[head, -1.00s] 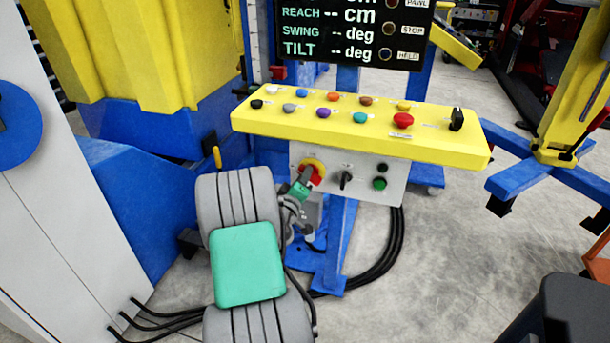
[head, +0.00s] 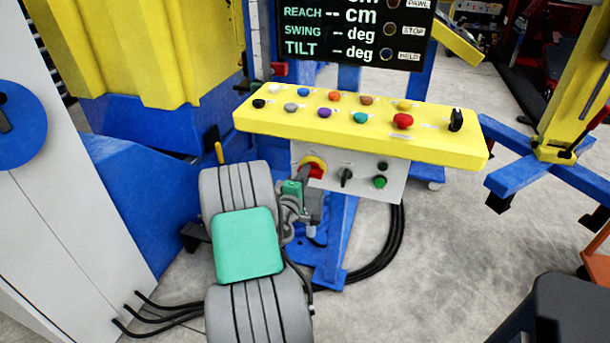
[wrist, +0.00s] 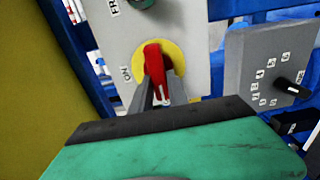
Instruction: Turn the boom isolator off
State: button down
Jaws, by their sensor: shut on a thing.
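The boom isolator is a red rotary handle on a yellow disc (head: 313,162), on the grey front plate below the yellow console. In the wrist view the red handle (wrist: 154,62) stands roughly upright in the picture across its yellow disc (wrist: 176,56). An "ON" label shows left of the disc. My gripper (wrist: 163,92) is shut on the near end of the handle. In the head view my gripper (head: 303,175) covers the left part of the handle, and some red (head: 316,171) shows to its right.
A black selector knob (head: 346,177) and a green button (head: 380,182) sit to the right on the same plate. The console (head: 290,123) with coloured buttons and a red mushroom button (head: 403,121) overhangs it. Black cables (head: 385,250) hang below.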

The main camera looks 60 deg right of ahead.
dwell(0.3)
jog(key=c, duration=1.3)
grip_release()
jog(key=a, duration=0.2)
jog(key=s+a, duration=0.1)
jog(key=a, duration=0.2)
jog(key=a+b, duration=0.1)
jog(key=a, duration=0.1)
jog(key=shift+s+a, duration=0.15)
jog(key=shift+a, duration=0.25)
jog(key=shift+r, duration=0.1)
